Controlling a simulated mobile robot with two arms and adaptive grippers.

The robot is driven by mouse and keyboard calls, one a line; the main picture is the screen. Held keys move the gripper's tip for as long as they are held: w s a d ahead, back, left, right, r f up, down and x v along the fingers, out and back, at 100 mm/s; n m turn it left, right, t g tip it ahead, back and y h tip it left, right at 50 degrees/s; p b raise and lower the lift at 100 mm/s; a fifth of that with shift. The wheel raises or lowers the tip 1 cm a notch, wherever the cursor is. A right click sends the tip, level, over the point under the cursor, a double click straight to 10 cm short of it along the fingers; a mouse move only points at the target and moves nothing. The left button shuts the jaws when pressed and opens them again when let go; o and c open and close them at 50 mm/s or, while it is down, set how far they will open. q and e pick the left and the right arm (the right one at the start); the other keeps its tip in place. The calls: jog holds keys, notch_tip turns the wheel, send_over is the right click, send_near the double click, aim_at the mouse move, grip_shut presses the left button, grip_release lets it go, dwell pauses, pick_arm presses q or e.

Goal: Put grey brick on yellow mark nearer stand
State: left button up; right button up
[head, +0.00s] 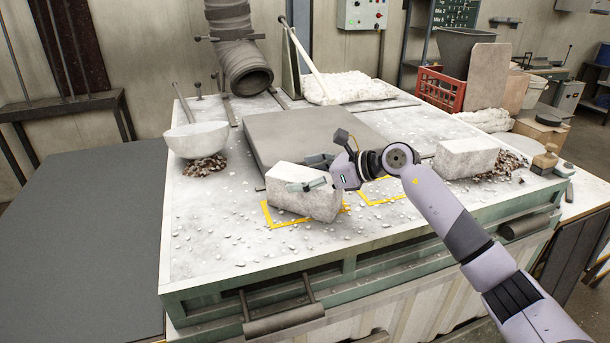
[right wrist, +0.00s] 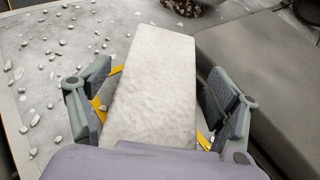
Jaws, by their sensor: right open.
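A pale grey brick (head: 302,205) lies on the left yellow mark (head: 266,216), hiding much of its outline; its near right end reaches over the line. In the right wrist view the brick (right wrist: 152,85) lies lengthwise between the fingers. My right gripper (head: 306,173) is open around it, with a finger on each side (right wrist: 155,108); whether they touch it I cannot tell. The right yellow mark (head: 383,192) is partly hidden by my arm. A second pale brick (head: 466,159) sits at the right by dark gravel. My left gripper is out of view.
A dark grey slab (head: 300,127) lies behind the brick. A pale ladle bowl (head: 196,140) rests on gravel at the left. A brush (head: 545,160) lies near the right edge. Small white chips litter the table (head: 215,250), whose front left is otherwise free.

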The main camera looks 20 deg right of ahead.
jog(key=shift+r, duration=0.1)
jog(key=shift+s+d, duration=0.15)
jog(key=shift+d, duration=0.1)
jog(key=b+v, duration=0.4)
jog(key=v, duration=0.7)
jog(key=shift+s+r, duration=0.25)
jog(key=shift+d, duration=0.1)
